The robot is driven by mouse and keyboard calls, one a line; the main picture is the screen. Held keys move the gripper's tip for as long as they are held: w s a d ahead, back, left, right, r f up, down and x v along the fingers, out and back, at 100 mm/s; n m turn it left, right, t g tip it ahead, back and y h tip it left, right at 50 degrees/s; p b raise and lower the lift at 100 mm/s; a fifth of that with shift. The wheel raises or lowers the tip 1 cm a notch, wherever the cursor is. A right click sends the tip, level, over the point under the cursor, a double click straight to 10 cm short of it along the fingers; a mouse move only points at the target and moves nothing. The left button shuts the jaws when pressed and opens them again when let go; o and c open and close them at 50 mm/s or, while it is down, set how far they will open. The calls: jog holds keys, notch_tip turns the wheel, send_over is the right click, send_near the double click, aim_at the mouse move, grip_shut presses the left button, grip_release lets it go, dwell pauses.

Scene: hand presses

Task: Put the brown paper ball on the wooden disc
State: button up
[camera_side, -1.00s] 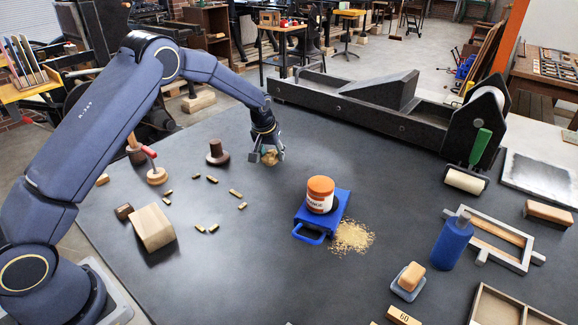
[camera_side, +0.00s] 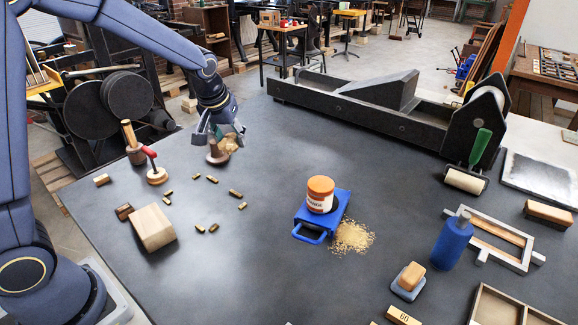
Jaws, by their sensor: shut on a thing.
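My gripper (camera_side: 220,138) is at the upper left of the table, shut on the crumpled brown paper ball (camera_side: 230,144), which is partly hidden by the fingers. The ball is just above or beside a dark brown round piece with a wide base (camera_side: 217,158); I cannot tell whether they touch. The gripper hides the top of that piece. A light round wooden base (camera_side: 157,180) stands to the left with a red-topped handle on it. I cannot tell for sure which of these two is the wooden disc.
Several small brass pieces (camera_side: 213,179) lie in front of the gripper. A wooden block (camera_side: 153,228) and a wood-handled tool (camera_side: 131,143) are at the left. A long black press (camera_side: 370,118) lies at the back.

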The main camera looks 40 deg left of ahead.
jog(key=s+a+r+n, duration=0.2)
jog(key=a+r, duration=0.1)
jog(key=a, duration=0.3)
jog(key=s+a+r+n+y, duration=0.1)
jog(key=s+a+r, duration=0.2)
jog(key=a, duration=0.2)
jog(key=shift+s+a+r+n+g, duration=0.15)
jog(key=shift+a+r+n+g, duration=0.1)
jog(key=shift+a+n+g, duration=0.15)
send_over(217, 151)
jog(key=a, duration=0.1)
jog(key=f, duration=0.8)
jog(key=shift+a+f, duration=0.2)
jog(key=shift+f, duration=0.15)
jog(key=shift+w+a+f, duration=0.1)
jog(key=shift+w+f, duration=0.4)
jog(key=shift+f, duration=1.5)
jog(key=shift+f, duration=0.15)
jog(key=o, duration=0.7)
